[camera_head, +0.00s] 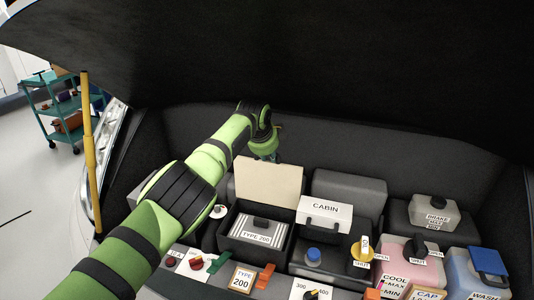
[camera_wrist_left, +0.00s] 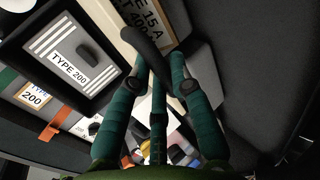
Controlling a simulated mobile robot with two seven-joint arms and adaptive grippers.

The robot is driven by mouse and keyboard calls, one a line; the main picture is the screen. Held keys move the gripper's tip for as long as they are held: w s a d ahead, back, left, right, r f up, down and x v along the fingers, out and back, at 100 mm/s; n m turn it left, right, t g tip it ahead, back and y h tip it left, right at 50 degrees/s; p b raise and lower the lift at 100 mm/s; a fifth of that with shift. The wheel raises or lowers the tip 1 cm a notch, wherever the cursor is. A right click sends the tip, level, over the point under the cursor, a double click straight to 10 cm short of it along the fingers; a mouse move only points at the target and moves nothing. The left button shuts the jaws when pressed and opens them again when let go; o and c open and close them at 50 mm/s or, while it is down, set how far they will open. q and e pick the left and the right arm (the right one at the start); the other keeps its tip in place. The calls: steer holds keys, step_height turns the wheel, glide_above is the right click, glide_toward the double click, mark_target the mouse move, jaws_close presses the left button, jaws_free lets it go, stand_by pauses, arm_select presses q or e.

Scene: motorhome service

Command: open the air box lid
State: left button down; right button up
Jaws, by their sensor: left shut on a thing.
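The air box lid (camera_head: 268,184) stands raised, its pale inner face toward me, at the back of the dark open air box (camera_head: 232,240). A grey striped block marked TYPE 200 (camera_head: 257,232) lies inside; it also shows in the left wrist view (camera_wrist_left: 75,57). My left gripper (camera_head: 267,153) is at the lid's top edge, partly hidden behind my arm. In the left wrist view my left gripper (camera_wrist_left: 159,72) is shut on a dark curved handle (camera_wrist_left: 142,45) beside the pale lettered lid face (camera_wrist_left: 158,22). My right gripper is out of view.
A white CABIN box (camera_head: 324,214) stands right of the air box. The black hood (camera_head: 330,60) hangs overhead; a yellow prop (camera_head: 89,150) stands left.

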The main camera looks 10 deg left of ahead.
arm_select(q)
steer(key=c, duration=1.1)
jaws_free()
steer(key=shift+s+d+f, duration=0.1)
steer(key=shift+s+d, duration=0.15)
steer(key=shift+d, duration=0.25)
steer(key=shift+w+d, duration=0.1)
steer(key=shift+w, duration=0.05)
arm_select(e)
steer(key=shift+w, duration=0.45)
arm_select(q)
steer(key=shift+r, duration=0.2)
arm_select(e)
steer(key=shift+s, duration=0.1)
arm_select(q)
steer(key=v, duration=1.1)
steer(key=shift+s+r, duration=0.2)
steer(key=shift+r, duration=0.15)
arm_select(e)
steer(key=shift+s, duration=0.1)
